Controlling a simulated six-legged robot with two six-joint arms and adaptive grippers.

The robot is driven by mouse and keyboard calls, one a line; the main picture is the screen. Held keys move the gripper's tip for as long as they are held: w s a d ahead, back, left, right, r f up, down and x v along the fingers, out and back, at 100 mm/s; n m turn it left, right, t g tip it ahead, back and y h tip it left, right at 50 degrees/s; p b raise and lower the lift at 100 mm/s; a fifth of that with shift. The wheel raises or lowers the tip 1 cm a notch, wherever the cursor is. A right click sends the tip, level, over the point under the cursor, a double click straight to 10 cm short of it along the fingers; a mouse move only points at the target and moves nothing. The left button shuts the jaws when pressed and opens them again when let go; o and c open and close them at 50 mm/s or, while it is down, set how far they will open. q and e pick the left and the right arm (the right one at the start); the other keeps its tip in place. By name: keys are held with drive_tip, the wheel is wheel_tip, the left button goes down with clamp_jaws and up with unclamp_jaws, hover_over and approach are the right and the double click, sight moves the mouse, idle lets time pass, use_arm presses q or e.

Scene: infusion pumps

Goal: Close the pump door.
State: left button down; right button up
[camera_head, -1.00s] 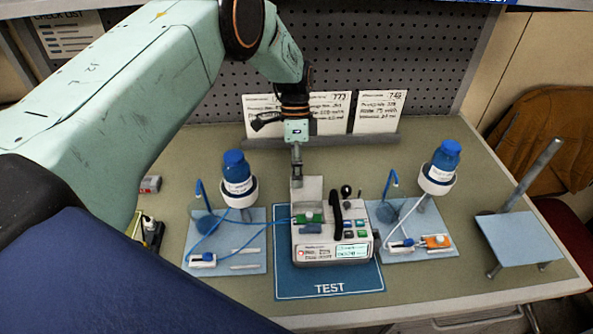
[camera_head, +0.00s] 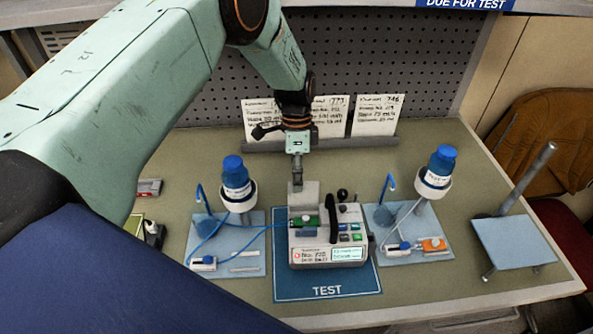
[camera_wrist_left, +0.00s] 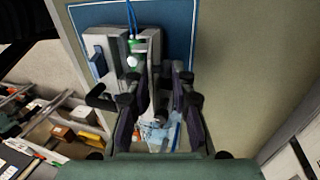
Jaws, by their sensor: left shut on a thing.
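The infusion pump (camera_head: 328,254) stands on the blue TEST mat (camera_head: 290,288) in the middle of the bench. Its pale grey door (camera_head: 308,195) is raised at the back left of the pump, behind the green clip (camera_head: 302,221) with blue tubing. My left gripper (camera_head: 296,185) reaches down from above and is shut on the door at its upper left edge. In the left wrist view, the gripper's dark fingers (camera_wrist_left: 163,100) are over the pump, with the green clip (camera_wrist_left: 140,46) beyond them. The fingers hide part of the door. My right gripper is not in view.
A blue-capped bottle on a stand (camera_head: 236,178) is left of the pump, and another (camera_head: 438,168) is right of it. A blue tray with a rod (camera_head: 512,242) is at the far right. Cards (camera_head: 376,113) stand at the back by the pegboard.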

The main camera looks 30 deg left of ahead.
sight(297, 194)
use_arm(q)
drive_tip(key=shift+s+d+r+t+y, duration=0.15)
drive_tip(key=shift+s+d+t+y, duration=0.2)
drive_tip(key=shift+t, duration=0.3)
drive_tip(key=shift+s+d+r+t+y, duration=0.15)
drive_tip(key=shift+s+t+y, duration=0.15)
drive_tip(key=shift+s+t, duration=0.25)
drive_tip(key=shift+s+d+r+t+y, duration=0.2)
drive_tip(key=shift+s+t+y, duration=0.15)
drive_tip(key=shift+t, duration=0.35)
drive_tip(key=shift+w, duration=0.1)
drive_tip(key=c, duration=1.2)
unclamp_jaws()
drive_tip(key=r, duration=0.4)
drive_tip(key=s+r, duration=0.1)
drive_tip(key=r, duration=0.6)
drive_tip(key=shift+s+d+r, duration=0.15)
drive_tip(key=shift+d+r, duration=0.2)
drive_tip(key=shift+r, duration=0.05)
drive_tip(key=shift+c, duration=0.4)
